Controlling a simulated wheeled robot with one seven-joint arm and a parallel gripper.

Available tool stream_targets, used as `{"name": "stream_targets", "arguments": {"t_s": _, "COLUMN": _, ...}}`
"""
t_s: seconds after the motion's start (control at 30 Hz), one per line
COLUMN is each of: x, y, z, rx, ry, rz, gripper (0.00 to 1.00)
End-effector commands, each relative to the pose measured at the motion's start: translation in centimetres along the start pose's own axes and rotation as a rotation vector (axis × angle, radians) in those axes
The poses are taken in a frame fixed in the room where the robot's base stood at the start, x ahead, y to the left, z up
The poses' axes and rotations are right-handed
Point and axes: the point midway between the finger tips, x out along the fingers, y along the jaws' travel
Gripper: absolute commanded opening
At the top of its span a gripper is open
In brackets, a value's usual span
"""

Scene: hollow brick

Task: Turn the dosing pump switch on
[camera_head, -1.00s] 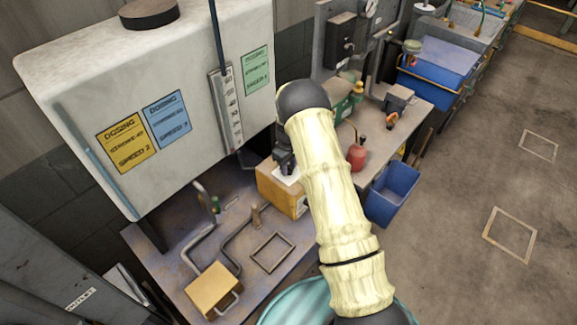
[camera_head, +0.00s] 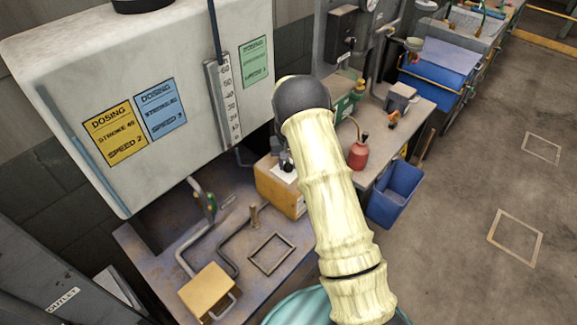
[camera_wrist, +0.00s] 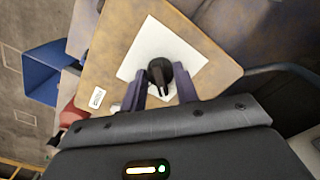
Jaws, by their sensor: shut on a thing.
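The dosing pump is a tan box (camera_head: 283,190) with a white plate (camera_wrist: 139,59) on its face. A black knob-like switch (camera_wrist: 160,73) stands on that plate in the wrist view. My gripper (camera_wrist: 163,88) has one dark finger on each side of the switch and is shut on it. Most of my gripper is hidden behind my arm in the head view. The wrist view does not clearly show which way the switch points.
A white tank (camera_head: 60,75) with yellow, blue and green labels stands above the bench (camera_head: 150,255). Pipes and a small yellow box (camera_head: 207,291) are on the bench. A red container (camera_head: 358,155) and a blue bin (camera_head: 397,195) are to the right. Open floor lies further right.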

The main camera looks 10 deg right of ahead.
Motion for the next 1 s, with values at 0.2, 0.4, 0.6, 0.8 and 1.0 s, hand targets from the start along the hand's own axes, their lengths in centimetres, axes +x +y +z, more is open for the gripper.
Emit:
{"name": "stream_targets", "arguments": {"t_s": 0.2, "x": 0.05, "y": 0.01, "z": -0.19, "rx": 0.205, "ry": 0.007, "rz": -0.001, "gripper": 0.07}}
{"name": "stream_targets", "arguments": {"t_s": 0.4, "x": 0.00, "y": 0.02, "z": -0.20, "rx": 0.394, "ry": 0.007, "rz": -0.001, "gripper": 0.07}}
{"name": "stream_targets", "arguments": {"t_s": 0.6, "x": -0.07, "y": 0.09, "z": -0.21, "rx": 0.577, "ry": 0.007, "rz": -0.001, "gripper": 0.07}}
{"name": "stream_targets", "arguments": {"t_s": 0.8, "x": -0.13, "y": 0.16, "z": -0.23, "rx": 0.723, "ry": 0.009, "rz": 0.000, "gripper": 0.07}}
{"name": "stream_targets", "arguments": {"t_s": 1.0, "x": -0.16, "y": 0.14, "z": -0.25, "rx": 0.810, "ry": 0.009, "rz": -0.002, "gripper": 0.07}}
